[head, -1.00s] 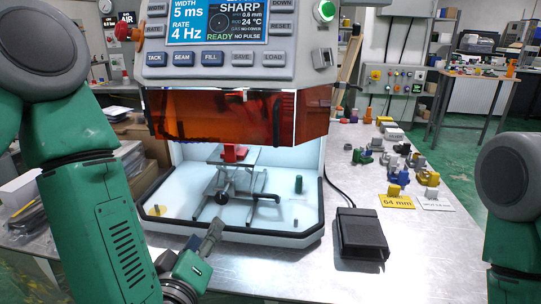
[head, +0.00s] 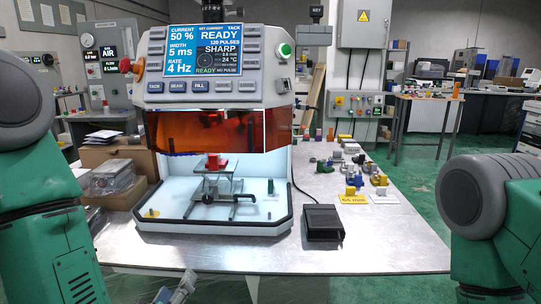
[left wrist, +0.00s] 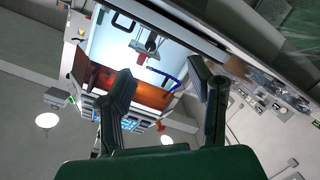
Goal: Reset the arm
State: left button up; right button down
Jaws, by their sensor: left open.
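My left arm (head: 60,240) comes in at the left of the head view. My left gripper (head: 176,288) shows at the bottom edge, in front of the table and partly cut off. In the left wrist view, its two dark fingers (left wrist: 165,88) stand apart with nothing between them. My right arm (head: 490,215) is at the right edge, and its gripper is out of view. The machine (head: 218,130) stands on the table with its orange shield raised. A red piece (head: 216,163) sits on the small lift stand (head: 212,186) in its lit chamber.
The metal table (head: 375,255) holds a black pedal box (head: 322,223) right of the machine. Several coloured parts and a yellow label card (head: 353,199) lie farther right. Cardboard boxes (head: 112,165) stand left of the machine. The table's front right is clear.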

pick_arm(q)
jog(key=s+a+f+m+g, duration=0.25)
jog(key=s+f+g, duration=0.2)
jog(key=f, duration=0.55)
jog(key=s+a+f+m+g, duration=0.25)
jog(key=s+f+g, duration=0.2)
jog(key=f, duration=0.45)
jog(key=s+a+f+m+g, duration=0.1)
jog(key=s+a+f+g, duration=0.2)
jog(key=s, duration=0.4)
jog(key=s+a+f+m+g, duration=0.2)
jog(key=s+a+f+g, duration=0.1)
jog(key=s, duration=0.5)
jog(key=shift+a+f+y, duration=0.2)
jog(key=shift+f+y, duration=0.1)
jog(key=shift+f, duration=0.45)
jog(key=shift+w, duration=0.1)
